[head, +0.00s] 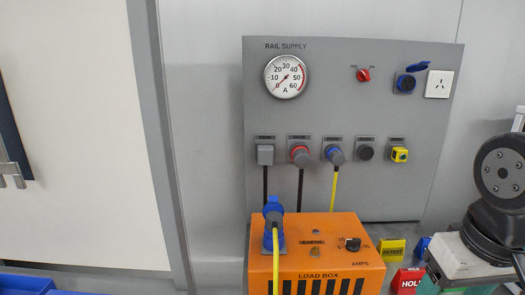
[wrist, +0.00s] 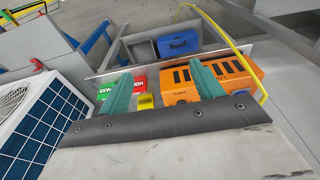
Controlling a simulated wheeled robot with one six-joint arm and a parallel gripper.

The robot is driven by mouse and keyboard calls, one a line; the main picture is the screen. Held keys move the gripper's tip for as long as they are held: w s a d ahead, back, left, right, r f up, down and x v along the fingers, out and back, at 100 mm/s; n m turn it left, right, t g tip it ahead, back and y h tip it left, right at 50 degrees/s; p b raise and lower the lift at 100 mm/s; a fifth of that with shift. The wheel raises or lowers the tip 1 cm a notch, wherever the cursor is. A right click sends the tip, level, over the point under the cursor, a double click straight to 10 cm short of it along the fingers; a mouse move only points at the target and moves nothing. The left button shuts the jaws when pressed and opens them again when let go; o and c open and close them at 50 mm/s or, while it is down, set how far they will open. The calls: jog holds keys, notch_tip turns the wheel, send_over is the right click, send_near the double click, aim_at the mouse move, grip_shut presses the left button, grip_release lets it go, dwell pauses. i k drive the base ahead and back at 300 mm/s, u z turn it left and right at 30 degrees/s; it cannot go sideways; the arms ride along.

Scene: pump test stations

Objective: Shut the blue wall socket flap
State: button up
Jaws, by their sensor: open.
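The blue wall socket (head: 405,84) is at the upper right of the grey panel in the head view. Its blue flap (head: 418,67) stands open, sticking out above the dark socket face. My gripper (wrist: 160,88) shows in the wrist view with its two green fingers apart and nothing between them. The wrist view looks down past the fingers at the bench; the blue wall socket does not show there. In the head view my arm is at the right edge, apart from the flap, and the gripper's fingers are out of the picture.
A white outlet (head: 438,84) is right beside the socket, and a red knob (head: 364,75) is to its left. Several plugs and cables line the panel (head: 330,110) below. An orange load box (head: 318,255) stands in front, with coloured tags (head: 391,250) to its right.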

aim_at(422, 65)
jog(key=z, duration=0.05)
jog(key=k, duration=0.5)
jog(key=z, duration=1.7)
jog(key=i, duration=0.95)
jog(key=u, duration=1.8)
jog(key=i, duration=0.5)
jog(key=z, duration=0.05)
